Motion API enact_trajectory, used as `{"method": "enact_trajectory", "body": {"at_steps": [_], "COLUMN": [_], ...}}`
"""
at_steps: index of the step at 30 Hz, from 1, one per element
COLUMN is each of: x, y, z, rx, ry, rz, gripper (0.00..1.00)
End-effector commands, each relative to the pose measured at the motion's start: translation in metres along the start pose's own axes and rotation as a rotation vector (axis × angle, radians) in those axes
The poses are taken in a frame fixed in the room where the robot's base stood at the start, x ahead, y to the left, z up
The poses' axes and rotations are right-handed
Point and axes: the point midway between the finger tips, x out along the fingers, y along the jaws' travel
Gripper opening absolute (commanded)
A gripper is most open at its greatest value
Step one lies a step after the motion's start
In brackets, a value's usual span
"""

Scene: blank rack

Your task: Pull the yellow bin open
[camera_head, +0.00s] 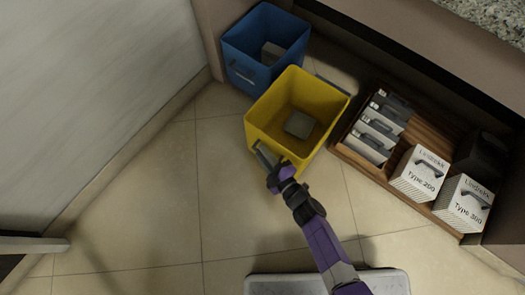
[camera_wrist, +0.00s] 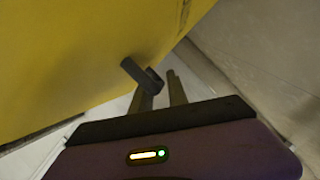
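The yellow bin (camera_head: 262,128) stands open-topped on the tiled floor in the head view, with a grey block (camera_head: 299,124) inside. It juts out farther than the blue bin beside it. Its yellow front wall (camera_wrist: 70,60) fills the upper left of the wrist view. A dark grey handle (camera_wrist: 138,73) sticks out from that wall. My gripper (camera_head: 262,160) is at the bin's front lower left.
A blue bin (camera_head: 243,72) stands behind and left of the yellow one. A wooden tray (camera_head: 357,157) with grey files and white boxes (camera_head: 420,174) lies to the right, under the counter. A pale wall (camera_head: 90,90) is at left. The floor (camera_head: 160,215) in front is clear.

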Motion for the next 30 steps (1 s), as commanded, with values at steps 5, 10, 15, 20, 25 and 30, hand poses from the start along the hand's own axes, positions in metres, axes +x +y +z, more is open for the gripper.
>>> {"method": "enact_trajectory", "body": {"at_steps": [5,10,15,20,25,30], "x": [-0.029,-0.056,-0.07,-0.072,-0.072,-0.072], "y": [0.003,0.002,0.001,0.0,0.0,0.0], "z": [-0.002,-0.001,0.0,0.0,0.0,0.0], "rx": [0.002,0.002,0.001,0.001,0.001,0.001], "ry": [-0.003,-0.003,-0.002,-0.001,-0.001,-0.001], "rz": [-0.001,-0.001,0.0,0.0,0.0,0.0], "gripper": [0.2,0.2,0.2,0.2,0.2,0.2]}}
